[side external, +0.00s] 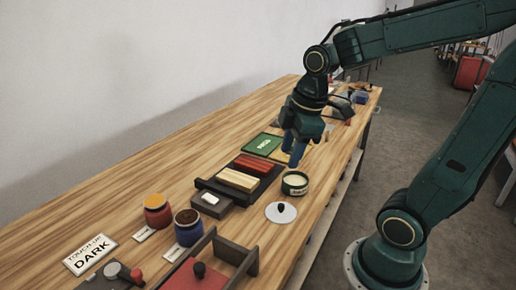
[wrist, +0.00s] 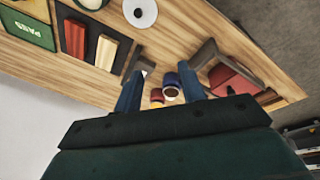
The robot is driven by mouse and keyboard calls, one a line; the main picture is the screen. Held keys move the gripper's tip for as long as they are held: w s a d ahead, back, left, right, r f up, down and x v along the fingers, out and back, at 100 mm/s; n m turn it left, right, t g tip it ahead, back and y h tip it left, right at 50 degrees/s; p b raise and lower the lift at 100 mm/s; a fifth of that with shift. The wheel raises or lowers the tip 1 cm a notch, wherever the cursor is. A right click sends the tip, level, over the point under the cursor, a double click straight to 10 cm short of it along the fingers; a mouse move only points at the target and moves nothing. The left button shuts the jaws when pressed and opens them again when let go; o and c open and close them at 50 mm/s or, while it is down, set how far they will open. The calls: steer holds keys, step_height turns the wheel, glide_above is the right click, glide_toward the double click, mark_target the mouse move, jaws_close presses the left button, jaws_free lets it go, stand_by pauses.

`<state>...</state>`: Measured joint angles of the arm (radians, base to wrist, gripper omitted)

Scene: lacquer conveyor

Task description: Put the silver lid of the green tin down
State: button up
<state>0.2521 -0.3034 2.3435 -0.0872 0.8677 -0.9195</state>
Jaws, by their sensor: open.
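The silver lid (side external: 272,216), a flat round disc with a black knob, lies on the wooden table just in front of the green tin. The green tin (side external: 295,190) stands upright and uncovered, with pale contents showing. In the wrist view the lid (wrist: 132,14) is at the top edge, apart from the fingers, and part of the dark tin (wrist: 91,3) is cut off beside it. My gripper (side external: 293,153) is open and empty, its blue fingers pointing down above and behind the tin. The fingers also show in the wrist view (wrist: 160,85).
A dark tray (side external: 215,185) with red and tan sticks lies beside the tin, and a green PASS pad (side external: 263,144) behind it. Red (side external: 157,217) and blue (side external: 188,235) jars, a DARK sign (side external: 90,254) and a red block with dark ends (side external: 200,275) are nearer. Bare table lies left.

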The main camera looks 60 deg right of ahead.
steer(key=s+a+r+m+t, duration=0.2)
steer(key=s+a+r+m, duration=0.1)
steer(key=s+m, duration=0.4)
steer(key=shift+s+a+r+m+t, duration=0.2)
steer(key=shift+a+r+m+t, duration=0.15)
steer(key=shift+a+m, duration=0.45)
